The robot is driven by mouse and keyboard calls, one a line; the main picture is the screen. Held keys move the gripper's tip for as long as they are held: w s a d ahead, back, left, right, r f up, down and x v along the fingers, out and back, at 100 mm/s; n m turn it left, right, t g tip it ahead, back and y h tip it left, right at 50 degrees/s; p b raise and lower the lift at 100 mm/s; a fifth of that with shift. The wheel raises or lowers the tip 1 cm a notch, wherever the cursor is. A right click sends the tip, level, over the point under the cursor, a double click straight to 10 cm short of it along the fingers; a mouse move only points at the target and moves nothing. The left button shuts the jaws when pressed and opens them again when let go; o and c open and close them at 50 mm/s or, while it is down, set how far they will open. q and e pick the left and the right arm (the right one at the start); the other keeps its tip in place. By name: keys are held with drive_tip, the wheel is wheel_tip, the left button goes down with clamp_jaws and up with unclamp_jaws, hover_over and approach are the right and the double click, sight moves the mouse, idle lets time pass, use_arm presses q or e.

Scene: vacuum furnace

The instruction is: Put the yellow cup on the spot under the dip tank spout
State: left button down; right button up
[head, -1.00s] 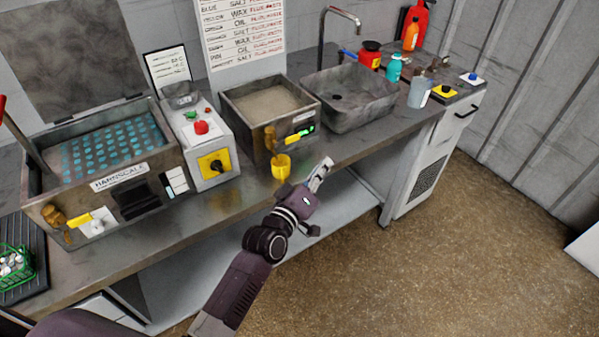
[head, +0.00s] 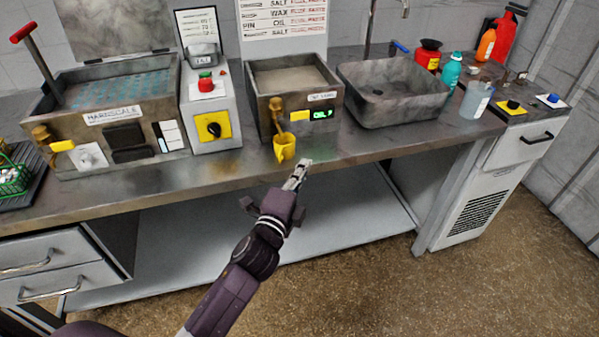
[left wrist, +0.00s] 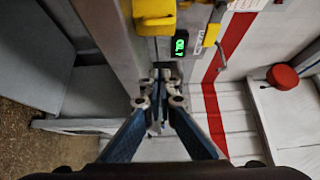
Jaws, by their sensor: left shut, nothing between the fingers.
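The yellow cup (head: 284,149) stands upright at the counter's front edge, directly below the brass spout (head: 277,112) of the dip tank (head: 268,122). Any marked spot beneath the cup is hidden. My left gripper (head: 304,166) is shut and empty, just right of the cup and in front of it, apart from it. In the left wrist view the closed fingers (left wrist: 160,88) point toward the tank front, and part of the yellow cup (left wrist: 153,17) shows at the top edge. My right gripper is not in view.
A larger tank labelled Hardscale (head: 113,115) and a control box (head: 208,112) stand left of the dip tank. A sink (head: 395,110) is at its right, with bottles (head: 475,98) beyond. The counter (head: 215,175) is bare before the control box. A shelf (head: 270,245) lies below.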

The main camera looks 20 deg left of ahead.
sight(290, 151)
use_arm(q)
drive_tip(key=w, duration=0.6)
drive_tip(key=shift+w+d, duration=0.1)
drive_tip(key=shift+d, duration=0.2)
drive_tip(key=a, duration=0.1)
drive_tip(key=a+p, duration=0.1)
drive_tip(key=a, duration=0.1)
drive_tip(key=shift+s, duration=0.25)
drive_tip(key=shift+s+a+p, duration=0.25)
drive_tip(key=shift+a+p, duration=0.1)
drive_tip(key=shift+a, duration=0.05)
drive_tip(key=shift+w, duration=0.1)
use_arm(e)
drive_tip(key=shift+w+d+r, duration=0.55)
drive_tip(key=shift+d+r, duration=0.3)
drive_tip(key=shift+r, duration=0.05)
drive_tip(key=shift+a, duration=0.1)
use_arm(q)
drive_tip(key=shift+s+a+p, duration=0.2)
drive_tip(key=shift+a, duration=0.35)
drive_tip(key=shift+s+a+p, duration=0.15)
drive_tip(key=shift+a, duration=0.35)
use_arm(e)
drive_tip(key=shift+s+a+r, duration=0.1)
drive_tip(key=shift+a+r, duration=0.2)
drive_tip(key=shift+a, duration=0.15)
